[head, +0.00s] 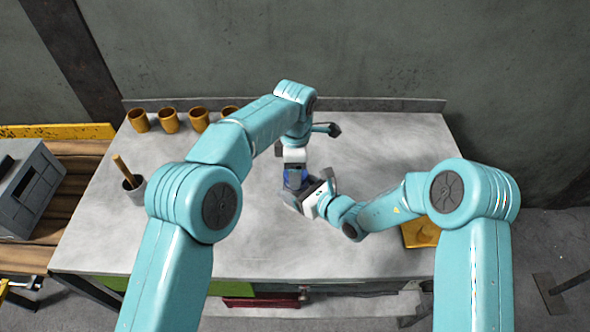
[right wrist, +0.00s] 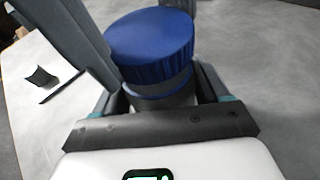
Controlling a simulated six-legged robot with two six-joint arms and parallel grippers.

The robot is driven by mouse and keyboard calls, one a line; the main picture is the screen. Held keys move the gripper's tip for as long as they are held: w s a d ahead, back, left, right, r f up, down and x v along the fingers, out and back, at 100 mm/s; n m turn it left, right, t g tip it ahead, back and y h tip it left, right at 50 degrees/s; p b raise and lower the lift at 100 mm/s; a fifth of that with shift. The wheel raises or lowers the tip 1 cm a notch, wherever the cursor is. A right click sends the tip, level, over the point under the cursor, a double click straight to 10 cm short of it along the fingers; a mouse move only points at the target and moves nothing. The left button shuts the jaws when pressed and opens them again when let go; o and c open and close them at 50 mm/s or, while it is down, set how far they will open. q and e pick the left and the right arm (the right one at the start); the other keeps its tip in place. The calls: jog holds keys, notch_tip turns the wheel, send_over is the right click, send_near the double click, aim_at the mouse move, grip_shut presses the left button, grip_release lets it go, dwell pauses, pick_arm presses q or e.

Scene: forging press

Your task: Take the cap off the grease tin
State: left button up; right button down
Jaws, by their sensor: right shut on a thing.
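The grease tin shows in the right wrist view as a grey body (right wrist: 165,101) with a ribbed blue cap (right wrist: 150,38) seated on top. In the head view the blue cap (head: 295,178) is small and partly covered by my grippers. My right gripper (head: 307,187) is shut on the tin's grey body below the cap, its dark fingers on either side. My left gripper (head: 294,165) is just behind the cap in the head view. Its fingertips are hidden, so I cannot tell whether it touches the cap or is open.
Several orange-brown cups (head: 169,121) stand along the back left of the grey table (head: 380,150). A dark pot (head: 134,188) with a wooden handle stands at the left. A yellow item (head: 420,233) lies at the right, partly behind my right arm. The back right is clear.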

pick_arm(q)
jog(key=shift+r, duration=0.7)
jog(key=shift+r, duration=2)
pick_arm(e)
jog(key=shift+c, duration=0.3)
grip_release()
jog(key=shift+o, duration=0.3)
